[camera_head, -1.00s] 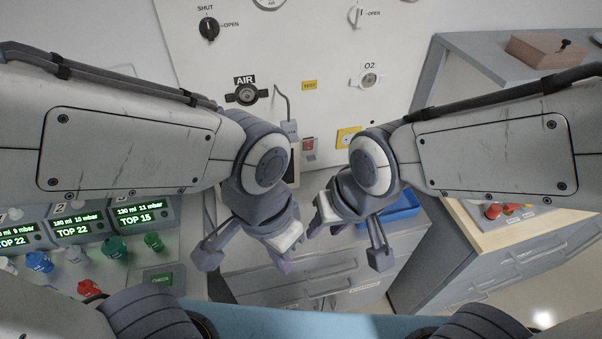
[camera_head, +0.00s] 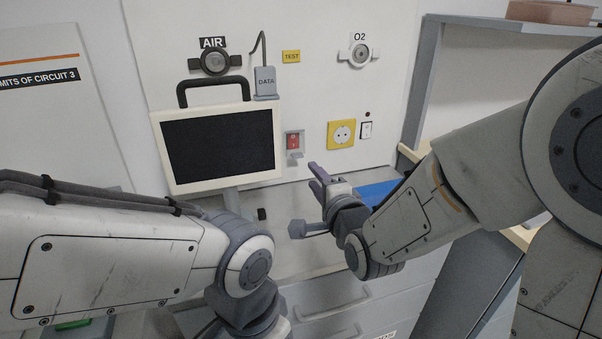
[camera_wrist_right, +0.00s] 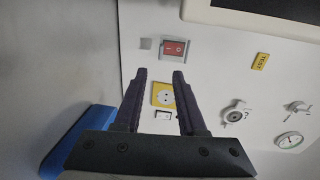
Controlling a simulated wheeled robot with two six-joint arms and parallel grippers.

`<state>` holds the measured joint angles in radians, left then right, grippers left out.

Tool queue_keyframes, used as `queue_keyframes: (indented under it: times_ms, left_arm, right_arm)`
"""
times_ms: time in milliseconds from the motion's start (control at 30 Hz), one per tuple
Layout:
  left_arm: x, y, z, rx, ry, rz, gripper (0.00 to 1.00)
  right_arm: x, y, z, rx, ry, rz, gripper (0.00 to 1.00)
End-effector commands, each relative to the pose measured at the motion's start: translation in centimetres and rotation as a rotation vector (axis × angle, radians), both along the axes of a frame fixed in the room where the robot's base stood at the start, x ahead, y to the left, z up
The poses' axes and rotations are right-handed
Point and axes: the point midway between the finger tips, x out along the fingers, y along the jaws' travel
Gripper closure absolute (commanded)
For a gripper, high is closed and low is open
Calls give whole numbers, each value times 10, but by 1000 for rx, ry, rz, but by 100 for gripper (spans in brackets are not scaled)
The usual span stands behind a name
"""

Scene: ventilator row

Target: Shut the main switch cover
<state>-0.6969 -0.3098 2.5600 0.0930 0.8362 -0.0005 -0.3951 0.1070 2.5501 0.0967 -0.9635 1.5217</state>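The main switch (camera_head: 293,141) is a red rocker in a grey frame on the white wall panel, right of the monitor. Its small grey cover (camera_head: 295,156) appears to hang open below it, leaving the red rocker exposed.
A monitor (camera_head: 220,148) stands left of the switch. A yellow socket (camera_head: 341,134) and a white switch (camera_head: 366,130) are to its right. A blue tray (camera_head: 377,192) lies behind my right gripper. A small black object (camera_head: 262,214) is on the grey worktop.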

Motion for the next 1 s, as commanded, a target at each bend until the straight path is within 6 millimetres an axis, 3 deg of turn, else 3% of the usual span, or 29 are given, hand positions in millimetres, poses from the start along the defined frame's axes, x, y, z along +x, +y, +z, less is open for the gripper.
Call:
queue_keyframes:
  times_ms: [333,500,700,1000]
  left_arm:
    - [0,0,36,-1,-1,0,100]
    - [0,0,32,0,0,0,100]
    - [0,0,34,0,0,0,100]
    - [0,0,35,0,0,0,100]
  right_arm:
    - [26,8,2,5,2,-3,60]
    - [61,19,-7,6,-3,-3,60]
    - [88,28,-10,6,-5,-1,60]
    - [99,32,-12,5,-4,-1,60]
